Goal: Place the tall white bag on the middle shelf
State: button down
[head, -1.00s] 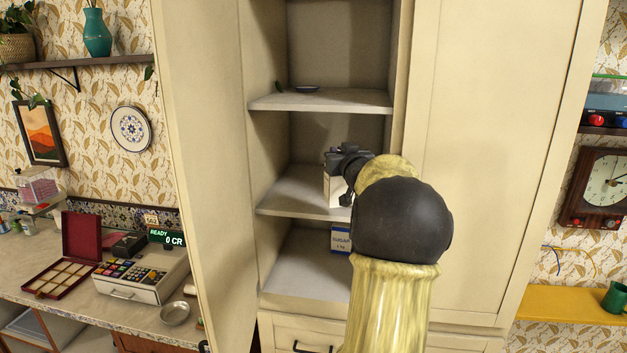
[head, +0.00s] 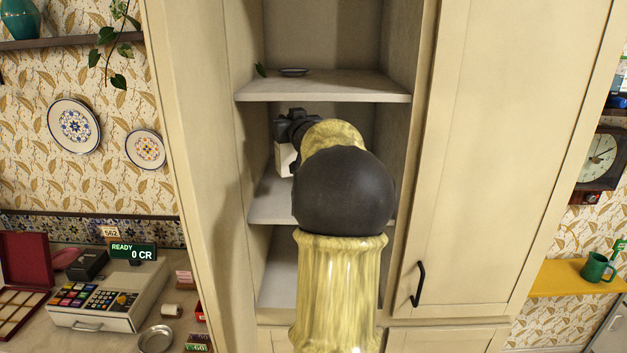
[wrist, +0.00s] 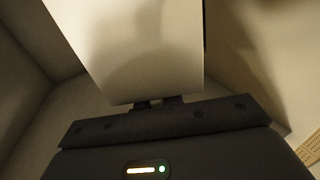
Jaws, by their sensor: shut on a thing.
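The tall white bag (head: 285,160) is inside the cabinet, at the level of the middle shelf (head: 268,205). My gripper (head: 290,126) is shut on it near the top, and my arm hides most of the bag's right side in the head view. In the wrist view the bag (wrist: 145,50) is a plain pale face, upright but slightly tilted in the picture, above my gripper (wrist: 160,103). I cannot tell whether the bag's base touches the shelf.
The upper shelf (head: 325,87) is just above my gripper and holds a small dish (head: 293,72). The lower shelf (head: 278,285) is partly hidden by my arm. The right cabinet door (head: 490,160) is shut; an open door panel (head: 195,170) stands at the left.

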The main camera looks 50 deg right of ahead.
aim_at(291, 157)
jog(key=shift+s+r, duration=0.1)
jog(key=shift+s, duration=0.1)
notch_tip(291, 157, down, 6)
jog(key=shift+f, duration=0.1)
jog(key=shift+d+f, duration=0.1)
jog(key=shift+d, duration=0.05)
jog(key=shift+s, duration=0.25)
jog(key=shift+w+f, duration=0.25)
jog(key=shift+f, duration=0.05)
jog(key=shift+f+p, duration=0.3)
jog(key=shift+f, duration=1.2)
